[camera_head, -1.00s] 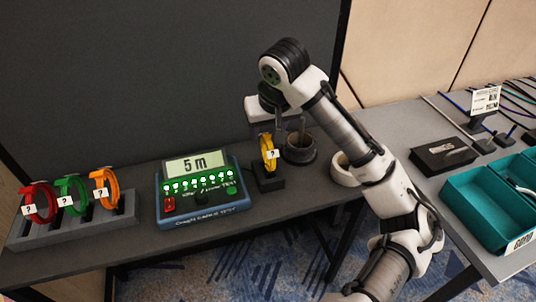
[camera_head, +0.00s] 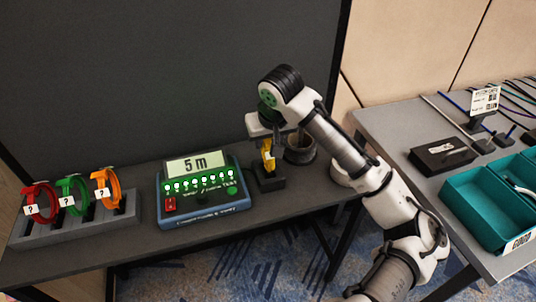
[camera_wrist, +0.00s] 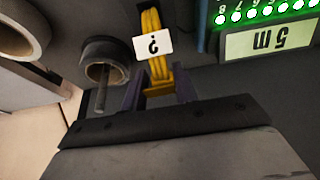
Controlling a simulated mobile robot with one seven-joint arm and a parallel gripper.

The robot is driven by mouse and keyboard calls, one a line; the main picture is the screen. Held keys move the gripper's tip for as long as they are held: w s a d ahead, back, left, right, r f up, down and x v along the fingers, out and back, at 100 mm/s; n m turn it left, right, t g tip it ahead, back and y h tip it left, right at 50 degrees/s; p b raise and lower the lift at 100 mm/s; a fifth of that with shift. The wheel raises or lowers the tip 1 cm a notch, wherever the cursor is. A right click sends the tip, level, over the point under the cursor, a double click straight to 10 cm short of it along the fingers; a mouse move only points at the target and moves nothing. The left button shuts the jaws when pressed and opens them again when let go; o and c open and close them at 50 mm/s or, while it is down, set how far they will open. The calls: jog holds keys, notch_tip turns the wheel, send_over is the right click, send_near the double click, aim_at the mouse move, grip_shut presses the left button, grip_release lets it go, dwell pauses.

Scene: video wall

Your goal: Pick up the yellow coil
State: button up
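The yellow coil (camera_head: 267,153) stands upright on a small black stand (camera_head: 269,181), right of the tester, with a white question-mark tag on it. My gripper (camera_head: 267,145) is above it, pointing down, and its fingers hide part of the coil in the head view. In the wrist view the coil (camera_wrist: 152,52) lies between the two fingers (camera_wrist: 158,88). One finger is on each side and the gripper looks open, with narrow gaps beside the coil; contact cannot be made out.
A blue cable tester (camera_head: 203,195) reading "5 m" stands left of the stand. Red, green and orange coils stand in a grey rack (camera_head: 75,228) at far left. A dark round roll (camera_head: 301,150) sits close behind my gripper. Teal bins (camera_head: 490,205) are on the right table.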

grip_shut()
jog(key=shift+r, duration=0.1)
notch_tip(320, 180, up, 20)
dwell(0.4)
dwell(0.4)
